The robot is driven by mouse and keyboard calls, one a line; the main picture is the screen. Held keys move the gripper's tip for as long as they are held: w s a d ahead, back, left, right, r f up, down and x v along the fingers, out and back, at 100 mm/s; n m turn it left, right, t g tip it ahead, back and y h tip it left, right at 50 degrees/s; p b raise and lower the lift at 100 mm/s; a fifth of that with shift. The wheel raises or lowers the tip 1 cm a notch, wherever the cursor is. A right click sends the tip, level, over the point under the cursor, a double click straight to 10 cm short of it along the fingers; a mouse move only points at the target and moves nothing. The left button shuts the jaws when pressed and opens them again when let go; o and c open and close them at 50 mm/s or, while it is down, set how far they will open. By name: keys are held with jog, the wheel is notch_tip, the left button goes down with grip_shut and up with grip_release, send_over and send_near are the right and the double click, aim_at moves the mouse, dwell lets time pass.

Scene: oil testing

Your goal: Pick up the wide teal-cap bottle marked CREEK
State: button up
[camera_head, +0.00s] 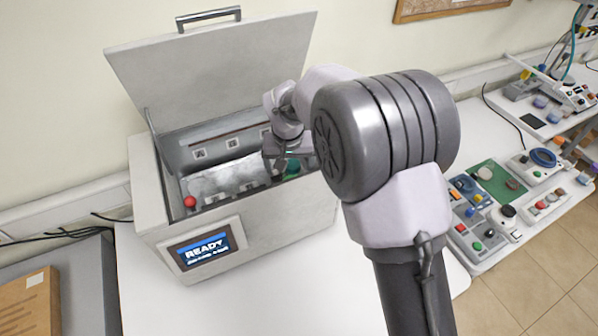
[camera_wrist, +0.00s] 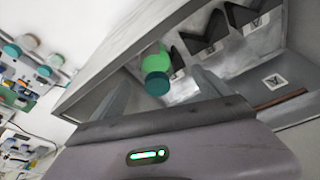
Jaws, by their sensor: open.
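A green bottle with a teal cap (camera_wrist: 157,75) is inside the open machine box in the wrist view. Its cap faces the camera, and no CREEK marking can be read. My gripper (camera_wrist: 163,82) is open, with one finger on either side of the bottle. I cannot tell whether either finger touches it. In the head view my gripper (camera_head: 281,160) reaches down into the right part of the box, next to a teal-green piece (camera_head: 292,168) that is mostly hidden by the gripper and the box's front wall.
The grey box (camera_head: 265,228) has its lid (camera_head: 215,65) raised behind my arm and a screen (camera_head: 203,250) reading READY. The box walls stand close around the gripper. A side table at right holds several devices (camera_head: 500,185).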

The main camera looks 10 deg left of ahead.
aim_at(290, 170)
jog(key=x, duration=0.3)
jog(key=shift+w+f, duration=0.2)
jog(key=shift+f, duration=0.45)
jog(key=x, duration=0.3)
jog(key=w+p+x, duration=0.1)
jog(key=x, duration=0.1)
jog(key=shift+d, duration=0.35)
jog(key=shift+s+r, duration=0.15)
jog(key=shift+s, duration=0.05)
jog(key=shift+w, duration=0.1)
grip_shut()
